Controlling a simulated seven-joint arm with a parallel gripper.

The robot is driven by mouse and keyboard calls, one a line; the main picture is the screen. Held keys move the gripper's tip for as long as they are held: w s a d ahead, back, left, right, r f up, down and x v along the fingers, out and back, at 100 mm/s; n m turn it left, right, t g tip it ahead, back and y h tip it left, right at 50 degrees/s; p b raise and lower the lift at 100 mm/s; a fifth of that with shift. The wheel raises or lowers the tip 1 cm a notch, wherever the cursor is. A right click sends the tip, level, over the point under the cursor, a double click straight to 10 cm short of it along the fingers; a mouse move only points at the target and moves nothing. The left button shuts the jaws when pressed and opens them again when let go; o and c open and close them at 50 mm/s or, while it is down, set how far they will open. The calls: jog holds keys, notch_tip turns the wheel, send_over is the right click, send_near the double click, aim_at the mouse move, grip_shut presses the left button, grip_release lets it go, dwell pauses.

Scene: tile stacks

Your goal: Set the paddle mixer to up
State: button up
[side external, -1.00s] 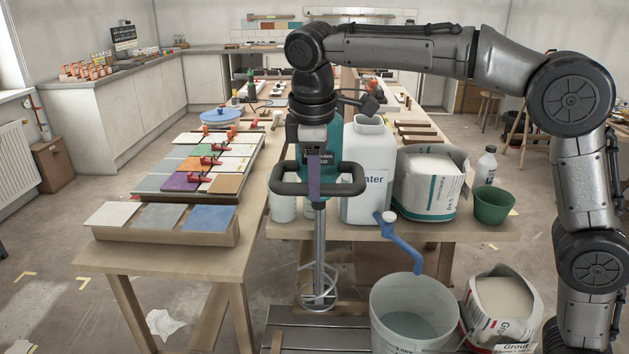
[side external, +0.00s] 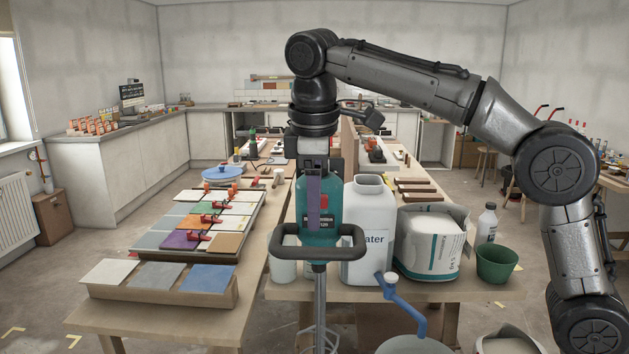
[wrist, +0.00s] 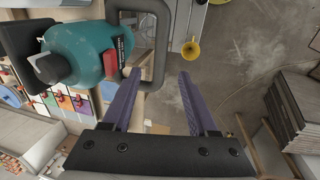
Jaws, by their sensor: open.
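The paddle mixer (side external: 322,222) is upright, with a teal body, a black loop handle (side external: 290,250) and a metal shaft (side external: 319,295) leading down to a whisk cut off by the bottom edge. A red part (side external: 323,202) shows on its body; I cannot tell its setting. In the wrist view the mixer (wrist: 82,48) lies at the left, its red part (wrist: 110,62) close to the left finger. My gripper (wrist: 160,74) is open and empty, its purple fingers apart. In the side view my gripper (side external: 313,215) overlaps the mixer body above the handle; contact is unclear.
A white water jug (side external: 368,225), a grout bag (side external: 430,240) and a green pot (side external: 497,264) stand right of the mixer. Tile racks (side external: 160,288) fill the left table. A yellow funnel (wrist: 190,48) shows below.

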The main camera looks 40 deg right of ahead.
jog(key=shift+s+a+r, duration=0.15)
jog(key=shift+s+r, duration=0.05)
jog(key=shift+r, duration=0.85)
jog(key=shift+s+a+r, duration=0.15)
jog(key=shift+r, duration=0.9)
jog(key=s+d+r+m+t, duration=0.2)
jog(key=s+d+r+m, duration=0.1)
jog(key=s+d, duration=1)
jog(key=s+f+m, duration=0.2)
jog(key=s+f, duration=0.2)
jog(key=f, duration=0.3)
jog(key=s+f+m+t+y, duration=0.1)
jog(key=s+f, duration=0.3)
jog(key=f, duration=0.4)
jog(key=s+f+m+t, duration=0.1)
jog(key=s+f+m, duration=0.2)
jog(key=f, duration=0.5)
jog(key=shift+s+a+y, duration=0.3)
jog(key=shift+s+a, duration=0.15)
